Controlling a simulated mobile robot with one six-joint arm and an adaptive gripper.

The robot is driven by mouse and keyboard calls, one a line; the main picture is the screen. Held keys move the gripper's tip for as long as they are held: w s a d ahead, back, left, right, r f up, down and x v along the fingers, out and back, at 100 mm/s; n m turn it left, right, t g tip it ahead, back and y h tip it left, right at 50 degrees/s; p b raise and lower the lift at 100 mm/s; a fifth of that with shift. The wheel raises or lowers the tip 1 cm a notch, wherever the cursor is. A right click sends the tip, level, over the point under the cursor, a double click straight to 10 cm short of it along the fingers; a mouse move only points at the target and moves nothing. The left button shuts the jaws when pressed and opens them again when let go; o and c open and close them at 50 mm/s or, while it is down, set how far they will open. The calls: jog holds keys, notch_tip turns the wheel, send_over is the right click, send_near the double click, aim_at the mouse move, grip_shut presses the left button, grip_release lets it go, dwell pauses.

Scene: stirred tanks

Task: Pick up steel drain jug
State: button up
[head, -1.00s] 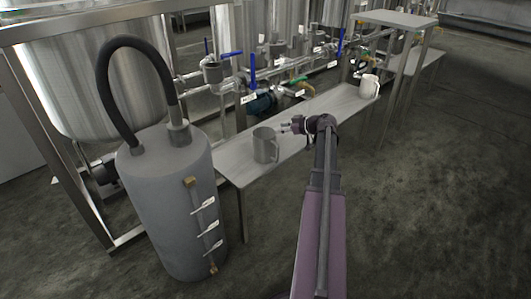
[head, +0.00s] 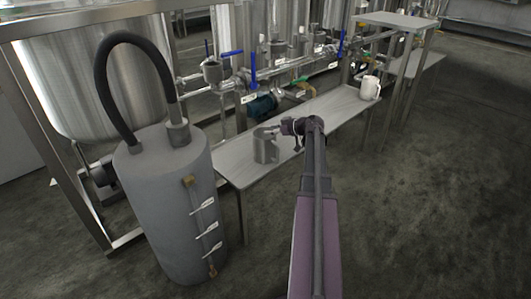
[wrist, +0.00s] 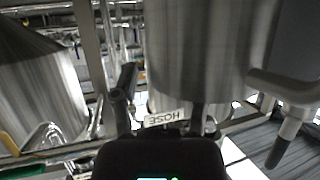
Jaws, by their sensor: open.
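The steel drain jug (head: 265,149) stands upright on the grey bench, near its left end, in the head view. My gripper (head: 276,129) is open at the jug's upper right, close to the rim. In the head view its fingertips overlap the jug's top, and I cannot tell whether they touch it. In the wrist view a large steel cylinder (wrist: 205,45) fills the upper middle; I cannot tell for certain whether it is the jug.
A pale jug (head: 370,89) stands farther along the bench (head: 325,110). A grey cylindrical vessel (head: 165,215) with a black hose (head: 104,85) stands left of the bench. Pipes and blue-handled valves (head: 252,68) run behind. Floor on the right is clear.

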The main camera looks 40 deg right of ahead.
jog(key=shift+x, duration=1.05)
grip_shut()
